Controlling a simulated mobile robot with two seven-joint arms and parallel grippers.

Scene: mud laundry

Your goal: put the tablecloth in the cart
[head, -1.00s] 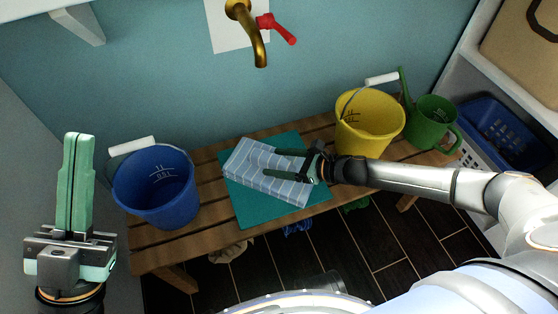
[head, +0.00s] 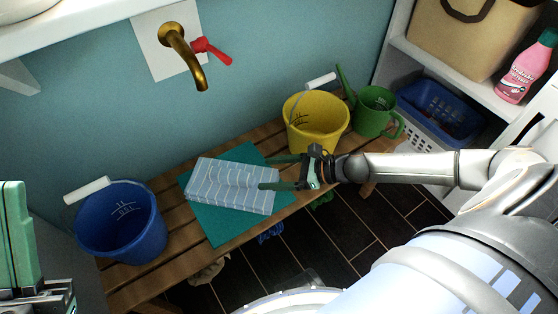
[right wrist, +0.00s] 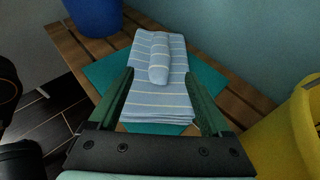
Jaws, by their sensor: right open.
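The tablecloth (head: 225,183) is a folded light blue cloth with white stripes. It lies on a teal mat (head: 215,232) on a wooden bench, with a raised roll along its top in the right wrist view (right wrist: 158,60). My right gripper (head: 264,173) is open at the cloth's right end. In the right wrist view its two fingers (right wrist: 160,100) stand apart on either side of the cloth's near end, with nothing gripped. My left gripper (head: 18,235) is at the left edge, partly cut off, its green fingers together and empty. No cart is recognisable in view.
A blue bucket (head: 120,225) stands left of the mat, a yellow bucket (head: 318,125) and green watering can (head: 375,112) to the right. A brass tap (head: 185,55) juts from the wall above. Shelves at right hold a blue basket (head: 440,110) and pink bottle (head: 527,68).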

